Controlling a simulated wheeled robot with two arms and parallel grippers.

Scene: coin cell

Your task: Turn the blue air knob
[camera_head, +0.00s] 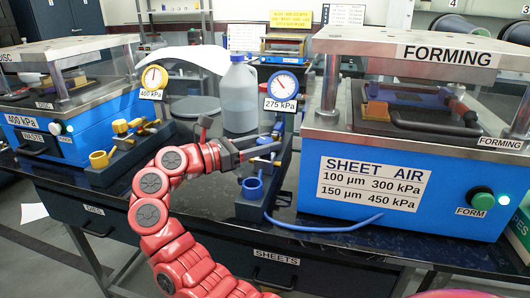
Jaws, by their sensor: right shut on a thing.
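The right gripper (277,144), at the end of my red arm, is shut at the blue air regulator in the middle of the table. The blue air knob is mostly hidden between its fingers, so I cannot make out its angle. The gauge (284,82) above it has a blue rim and a label (280,104) reading 275 kPa. The forming press (393,180) to the right carries a sheet air card (373,184): 100 µm 300 kPa, 150 µm 450 kPa. My left gripper is not in view.
A blue cup (252,187) stands in front of the regulator, with a blue hose (330,227) running right. A grey jug (239,97) stands behind. At left are a yellow regulator (121,127), a 400 kPa gauge (153,77) and another blue press (92,124).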

